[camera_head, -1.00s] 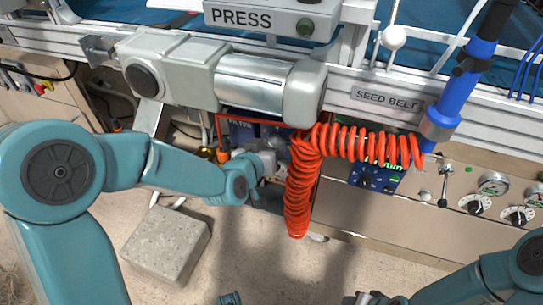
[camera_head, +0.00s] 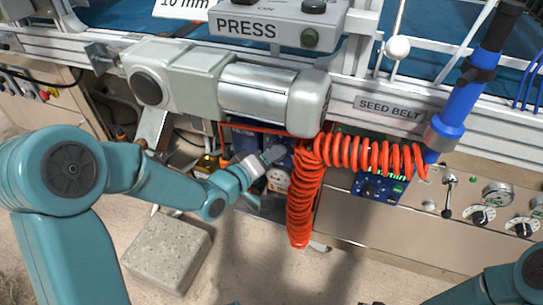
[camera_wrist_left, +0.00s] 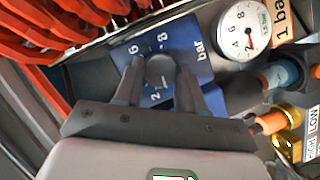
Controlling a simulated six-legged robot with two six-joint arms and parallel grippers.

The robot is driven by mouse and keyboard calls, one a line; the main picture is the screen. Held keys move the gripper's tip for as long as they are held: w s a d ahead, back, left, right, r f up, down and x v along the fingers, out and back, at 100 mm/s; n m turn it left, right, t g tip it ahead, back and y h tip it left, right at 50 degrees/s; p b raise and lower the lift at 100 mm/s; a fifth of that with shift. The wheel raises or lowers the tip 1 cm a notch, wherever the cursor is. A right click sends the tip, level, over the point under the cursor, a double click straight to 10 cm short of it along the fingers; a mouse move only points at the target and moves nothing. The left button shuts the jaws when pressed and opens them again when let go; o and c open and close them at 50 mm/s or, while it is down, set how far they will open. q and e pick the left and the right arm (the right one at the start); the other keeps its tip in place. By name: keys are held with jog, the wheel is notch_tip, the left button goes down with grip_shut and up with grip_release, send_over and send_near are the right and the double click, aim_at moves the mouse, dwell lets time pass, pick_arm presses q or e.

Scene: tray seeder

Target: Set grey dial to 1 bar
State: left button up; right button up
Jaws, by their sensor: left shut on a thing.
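The grey dial (camera_wrist_left: 160,72) sits on a blue plate (camera_wrist_left: 200,52) marked with numbers and "bar". My left gripper (camera_wrist_left: 157,78) is shut on the dial, one finger on each side. The dial's pointer is not clear. A white round gauge (camera_wrist_left: 243,32) with a dark needle stands beside the plate, near a "1 bar" label (camera_wrist_left: 283,18). In the head view my left gripper (camera_head: 274,153) reaches under the press, and the dial is hidden there. My right gripper is out of view.
A red coiled hose (camera_head: 301,205) hangs just right of my left gripper. The grey press cylinder (camera_head: 258,92) is above it. Yellow and blue fittings (camera_wrist_left: 288,130) and a HIGH/LOW label (camera_wrist_left: 312,132) are beside the dial. A stone block (camera_head: 168,252) lies on the floor.

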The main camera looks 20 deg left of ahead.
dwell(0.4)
pick_arm(q)
jog(key=o, duration=1.1)
jog(key=shift+c, duration=0.2)
